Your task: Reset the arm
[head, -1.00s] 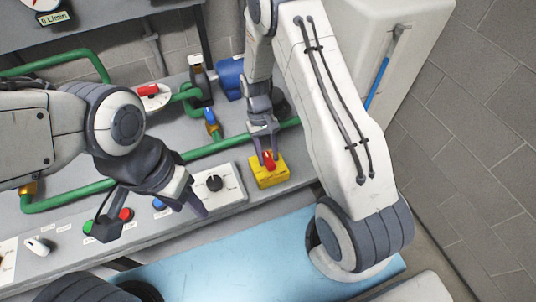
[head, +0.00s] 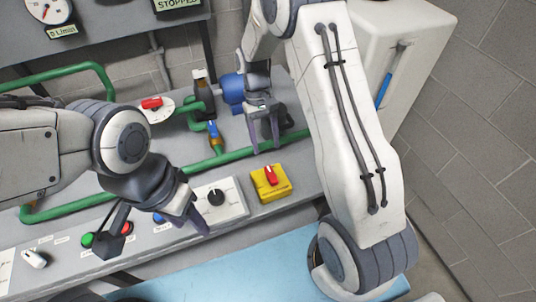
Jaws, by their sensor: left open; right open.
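My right gripper (head: 265,145) is open and empty above the bench, behind and apart from a yellow box with a red rotary handle (head: 271,176). My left gripper (head: 157,222) is open and empty over the front of the panel, its fingers spread on either side of a blue button (head: 158,218). One left finger is near the green and red buttons, the other is near a white plate with a black knob (head: 216,196). Part of the panel is hidden under the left gripper.
Green pipes (head: 240,153) run across the bench. A red-handled dial (head: 152,104), a dark bottle-like part (head: 202,92) and a blue part (head: 232,88) stand at the back. A white cabinet (head: 420,30) with a blue handle is at the right. A display at the top reads STOPPED.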

